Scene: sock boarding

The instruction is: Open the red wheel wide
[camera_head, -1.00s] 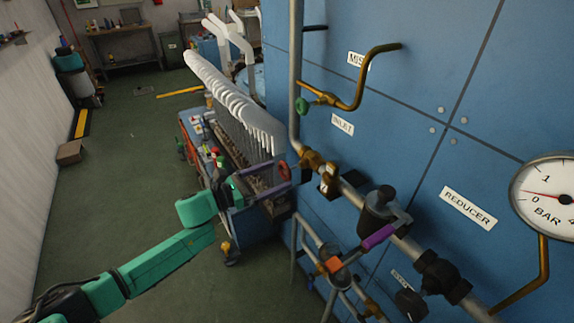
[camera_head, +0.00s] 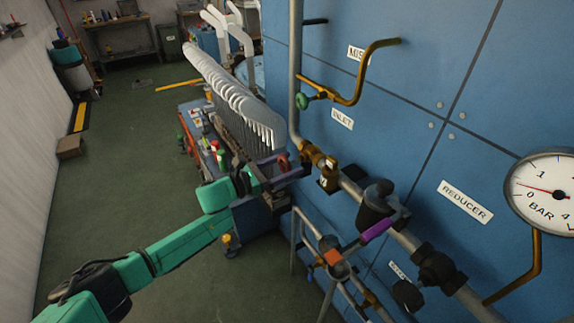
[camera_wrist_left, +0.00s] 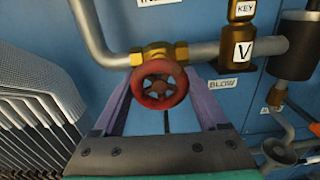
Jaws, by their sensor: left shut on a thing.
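The red wheel (camera_wrist_left: 159,85) is a small spoked handwheel on a brass valve (camera_wrist_left: 160,53) on the grey pipe. It shows in the head view (camera_head: 283,160), partly covered by my fingers. My left gripper (camera_head: 287,173) is at the wheel, with one purple-grey finger on each side of the rim in the left wrist view. It is shut on the wheel; the exact contact points are hard to see. My right gripper is not in view.
The blue wall (camera_head: 400,120) carries labels, a green-handled brass valve (camera_head: 303,101) and a gauge (camera_head: 545,195) reading low. A purple-handled lever (camera_head: 377,230) sits on the pipe, lower right. The white-formed rack (camera_head: 225,85) stands left of the wheel. Green floor is free at left.

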